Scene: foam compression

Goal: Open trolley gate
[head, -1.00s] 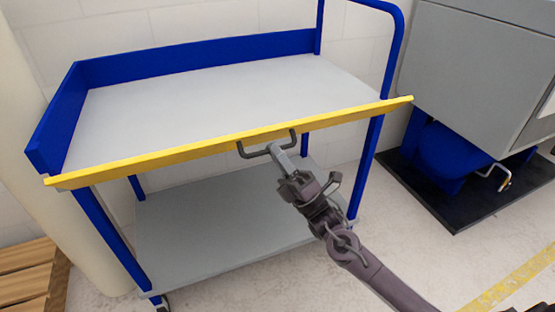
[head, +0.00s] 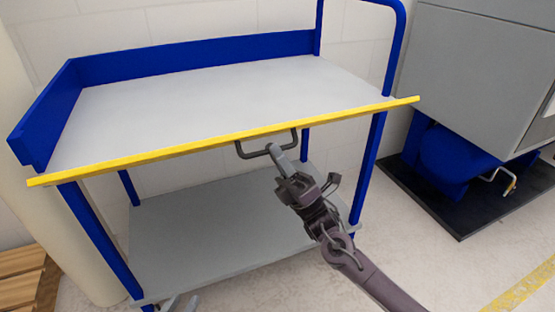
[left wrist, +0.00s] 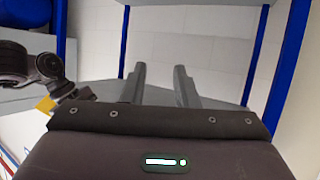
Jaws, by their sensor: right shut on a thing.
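The trolley has blue posts, a grey top deck (head: 210,95) and a yellow-edged gate (head: 150,156) along its near side. A dark U-shaped handle (head: 246,153) hangs from the gate's middle. My right gripper (head: 277,152) is shut on this handle; its fingertips partly hide the bar. The gate's yellow edge lies near deck level; its exact tilt is hard to judge. In the left wrist view, my left gripper (left wrist: 161,78) has its fingers apart with nothing between them, facing the trolley frame. Grey tips at the bottom of the head view may be this gripper.
A lower grey shelf (head: 210,235) sits under the deck. A grey cabinet with a blue base (head: 440,160) stands on a black mat (head: 465,222) at right. A wooden pallet (head: 20,285) is at lower left. The floor in front on the right is clear.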

